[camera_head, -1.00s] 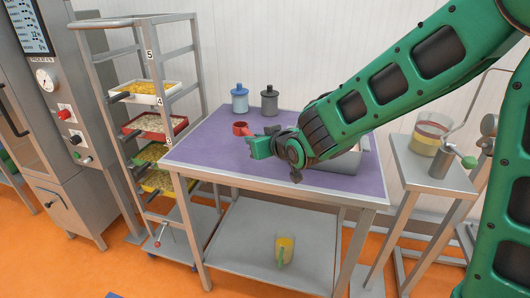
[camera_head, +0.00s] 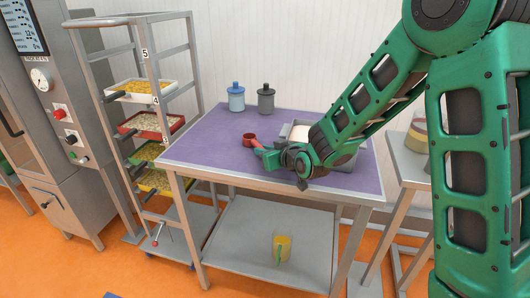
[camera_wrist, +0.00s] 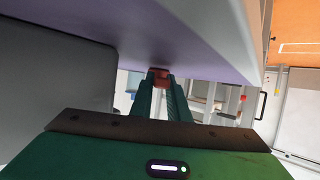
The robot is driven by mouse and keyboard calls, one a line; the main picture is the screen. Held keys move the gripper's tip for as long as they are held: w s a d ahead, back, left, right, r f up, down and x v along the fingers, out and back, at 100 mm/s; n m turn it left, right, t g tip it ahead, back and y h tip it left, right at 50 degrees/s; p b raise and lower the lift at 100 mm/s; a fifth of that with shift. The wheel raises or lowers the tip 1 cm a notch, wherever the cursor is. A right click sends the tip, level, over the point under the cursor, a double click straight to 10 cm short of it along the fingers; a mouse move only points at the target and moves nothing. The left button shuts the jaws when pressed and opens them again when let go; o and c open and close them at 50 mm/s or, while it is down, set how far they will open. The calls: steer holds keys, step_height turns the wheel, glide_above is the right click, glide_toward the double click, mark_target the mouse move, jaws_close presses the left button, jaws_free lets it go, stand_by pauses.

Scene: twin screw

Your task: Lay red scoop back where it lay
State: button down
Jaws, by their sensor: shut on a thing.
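The red scoop (camera_head: 250,141) is at the tip of my gripper (camera_head: 262,152), over the front middle of the purple-topped table (camera_head: 205,145). In the wrist view the red scoop (camera_wrist: 160,76) shows between the two green fingertips (camera_wrist: 160,84), close to the purple surface. My gripper is shut on it. I cannot tell whether the scoop touches the table top.
A grey bin with white contents (camera_head: 287,130) stands just right of my gripper, partly hidden by my arm. The table's left part is clear. A tray rack (camera_head: 150,120) stands left.

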steer(key=c, duration=1.7)
jaws_free()
steer(key=shift+f, duration=0.1)
steer(key=v, duration=1.2)
